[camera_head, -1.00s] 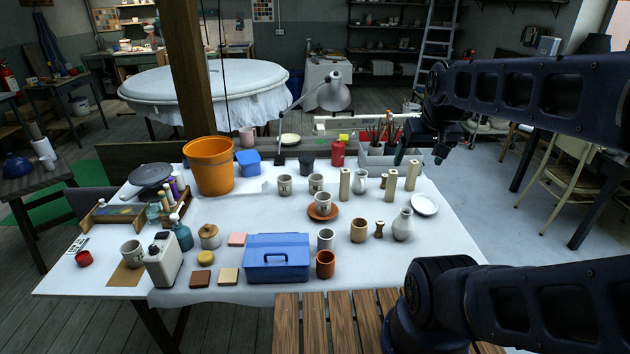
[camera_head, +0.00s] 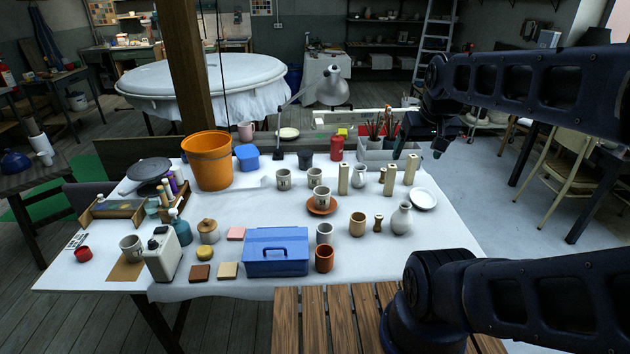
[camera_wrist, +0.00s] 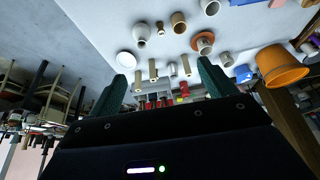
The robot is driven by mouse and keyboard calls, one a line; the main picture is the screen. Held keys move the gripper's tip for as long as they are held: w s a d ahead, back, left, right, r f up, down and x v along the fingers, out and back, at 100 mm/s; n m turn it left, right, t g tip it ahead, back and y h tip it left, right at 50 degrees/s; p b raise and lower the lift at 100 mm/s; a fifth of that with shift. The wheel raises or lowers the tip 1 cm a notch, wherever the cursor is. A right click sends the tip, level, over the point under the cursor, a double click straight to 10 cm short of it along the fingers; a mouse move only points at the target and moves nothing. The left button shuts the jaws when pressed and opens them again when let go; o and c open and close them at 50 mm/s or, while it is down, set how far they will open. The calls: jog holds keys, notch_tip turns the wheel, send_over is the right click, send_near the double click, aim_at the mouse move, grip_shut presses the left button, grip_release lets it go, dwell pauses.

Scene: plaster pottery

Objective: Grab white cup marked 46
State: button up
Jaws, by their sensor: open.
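Several pale cups stand on the white-covered table. Two with dark markings, a left one (camera_head: 284,180) and a right one (camera_head: 314,178), are near the middle. A third pale cup (camera_head: 321,197) sits on a terracotta saucer (camera_head: 322,211). A plain-looking pale cup (camera_head: 324,234) is nearer the front, and another (camera_head: 131,246) is at far left. The markings are too small to read, so I cannot tell which is 46. My gripper (camera_head: 420,147) is raised beyond the table's right side, open and empty. Its two green fingers (camera_wrist: 165,62) are spread apart in the wrist view.
A blue toolbox (camera_head: 277,252), a terracotta cup (camera_head: 324,258) and a tan cup (camera_head: 357,224) stand near the front. Upright pale blocks (camera_head: 344,179), a white vase (camera_head: 401,219) and a white plate (camera_head: 424,199) are at right. An orange bucket (camera_head: 207,160) stands at back left.

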jog(key=shift+o, duration=0.4)
jog(key=n+g, duration=0.5)
jog(key=n, duration=0.2)
send_over(315, 177)
jog(key=w, duration=0.3)
notch_tip(315, 177, down, 29)
jog(key=shift+w+f, duration=0.2)
jog(key=shift+f, duration=5.3)
jog(key=c, duration=1.2)
